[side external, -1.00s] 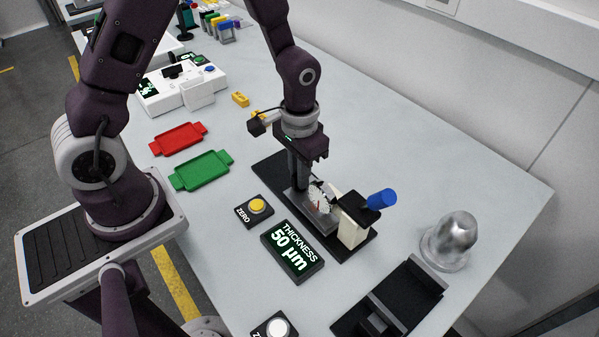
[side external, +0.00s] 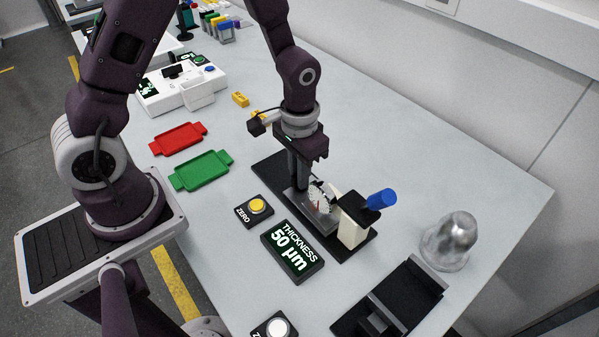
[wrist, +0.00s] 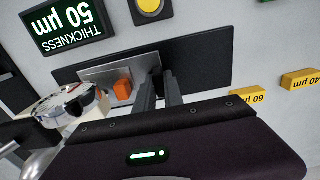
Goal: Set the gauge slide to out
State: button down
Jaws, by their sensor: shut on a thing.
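The gauge (side external: 352,222) stands on a long black base (side external: 268,172), with a cream body, a round dial (side external: 320,196) and a blue handle (side external: 382,199). Its silver slide plate (side external: 325,221) lies on the base beneath the dial. The plate also shows in the wrist view (wrist: 95,75), with an orange block (wrist: 122,89) on it. My gripper (side external: 299,186) points down at the plate's end away from the cream body. In the wrist view my fingers (wrist: 160,85) are close together, shut on the slide's grip at that end; the grip is mostly hidden between them.
A display (side external: 292,251) reads THICKNESS 50 µm, beside a yellow ZERO button (side external: 257,206). Green (side external: 202,170) and red (side external: 178,139) trays lie left. A metal dome (side external: 450,240) stands right. Yellow marked blocks (wrist: 300,79) lie beyond the base. Bare base extends behind my fingers.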

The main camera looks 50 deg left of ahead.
jog(key=a, duration=1.1)
jog(key=shift+a, duration=0.3)
jog(key=c, duration=1.4)
grip_release()
jog(key=shift+c, duration=0.2)
notch_tip(320, 180, up, 7)
jog(key=shift+r, duration=0.15)
